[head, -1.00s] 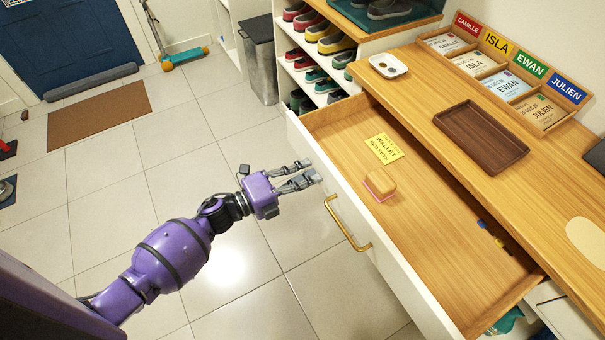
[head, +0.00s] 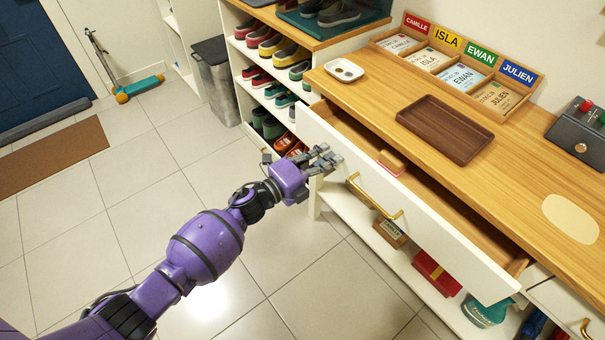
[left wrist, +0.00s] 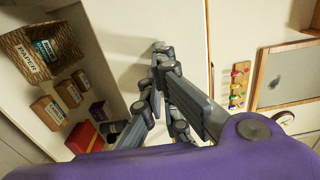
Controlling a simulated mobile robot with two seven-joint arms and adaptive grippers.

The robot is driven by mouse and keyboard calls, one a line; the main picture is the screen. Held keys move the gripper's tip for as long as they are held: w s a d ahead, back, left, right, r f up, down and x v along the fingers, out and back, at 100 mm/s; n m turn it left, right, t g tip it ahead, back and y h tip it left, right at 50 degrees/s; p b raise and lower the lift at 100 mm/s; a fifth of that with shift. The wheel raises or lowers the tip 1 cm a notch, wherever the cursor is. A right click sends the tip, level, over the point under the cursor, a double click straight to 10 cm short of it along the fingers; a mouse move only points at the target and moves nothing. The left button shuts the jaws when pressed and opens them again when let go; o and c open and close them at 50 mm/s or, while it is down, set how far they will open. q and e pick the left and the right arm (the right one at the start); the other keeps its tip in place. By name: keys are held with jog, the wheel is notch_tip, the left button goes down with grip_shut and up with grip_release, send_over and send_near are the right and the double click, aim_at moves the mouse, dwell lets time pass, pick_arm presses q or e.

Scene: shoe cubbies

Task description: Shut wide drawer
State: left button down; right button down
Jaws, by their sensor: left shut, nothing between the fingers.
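The wide drawer (head: 450,232) under the wooden counter has a white front and a brass bar handle (head: 370,199). It stands partly open, with a narrow strip of its wooden inside showing. A tan block with a pink base (head: 391,161) lies in it. My purple left gripper (head: 328,159) is shut and empty, its fingertips at the drawer front, left of the handle. In the left wrist view the closed fingers (left wrist: 163,60) point at the white drawer front (left wrist: 182,25); I cannot tell if they touch it. My right gripper is out of view.
A brown tray (head: 459,129), a white dish (head: 344,70) and name cards (head: 462,77) sit on the counter. A shoe rack (head: 262,85) stands to its left. Boxes (head: 437,272) sit on the low shelf beneath.

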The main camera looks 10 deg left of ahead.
aim_at(355, 140)
pick_arm(q)
jog(key=b+x, duration=0.3)
jog(key=x, duration=0.7)
jog(key=shift+f, duration=0.15)
jog(key=shift+w+d+b, duration=0.1)
jog(key=shift+b, duration=0.2)
jog(key=shift+r, duration=0.2)
